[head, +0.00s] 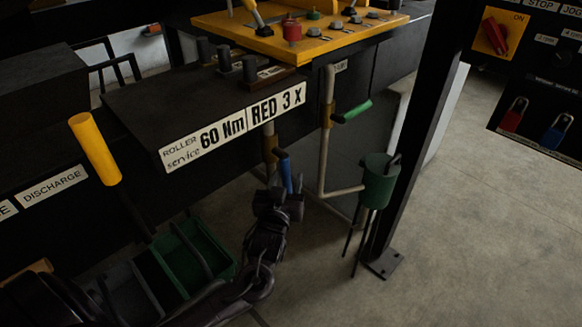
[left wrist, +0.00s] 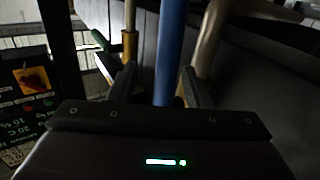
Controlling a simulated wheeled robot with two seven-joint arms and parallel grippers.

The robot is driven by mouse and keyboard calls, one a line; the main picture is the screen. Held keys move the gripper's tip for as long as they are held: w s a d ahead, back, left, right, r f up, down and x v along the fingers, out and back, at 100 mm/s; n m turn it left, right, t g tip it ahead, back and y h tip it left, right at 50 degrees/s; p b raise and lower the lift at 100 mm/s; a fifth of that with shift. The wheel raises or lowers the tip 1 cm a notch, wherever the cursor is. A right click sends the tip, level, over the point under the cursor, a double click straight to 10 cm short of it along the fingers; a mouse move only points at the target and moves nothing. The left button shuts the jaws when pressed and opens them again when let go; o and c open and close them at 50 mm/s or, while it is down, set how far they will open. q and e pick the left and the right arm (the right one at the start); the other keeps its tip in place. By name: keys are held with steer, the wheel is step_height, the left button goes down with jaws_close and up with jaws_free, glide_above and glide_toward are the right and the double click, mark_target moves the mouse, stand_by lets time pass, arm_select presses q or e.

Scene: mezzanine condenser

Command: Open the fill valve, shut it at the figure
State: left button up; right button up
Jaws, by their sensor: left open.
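A blue lever handle (head: 285,172) hangs beside a vertical pipe with a yellow-brown sleeve (head: 270,147), below the front of the dark bench. My left gripper (head: 279,190) is at the lower end of the blue handle. In the left wrist view the blue handle (left wrist: 170,50) runs between the two open fingers (left wrist: 158,88); I cannot tell whether either touches it. A green lever handle (head: 352,112) is on another pipe to the right, which bends toward a green pot (head: 378,182) on thin legs. No label marks either lever as the fill valve. My right gripper is out of view.
A black post (head: 408,140) stands right of the pot. A panel with a red switch (head: 495,36) and padlocks is at the upper right. A green tray (head: 190,262) lies at the lower left, near a yellow cylinder (head: 95,148). The floor at right is clear.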

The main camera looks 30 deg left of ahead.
arm_select(q)
steer(key=shift+a+p+x, duration=0.2)
steer(key=shift+x, duration=1.05)
steer(key=shift+a+p+x, duration=0.15)
steer(key=shift+x, duration=1.1)
steer(key=shift+s, duration=0.1)
jaws_close()
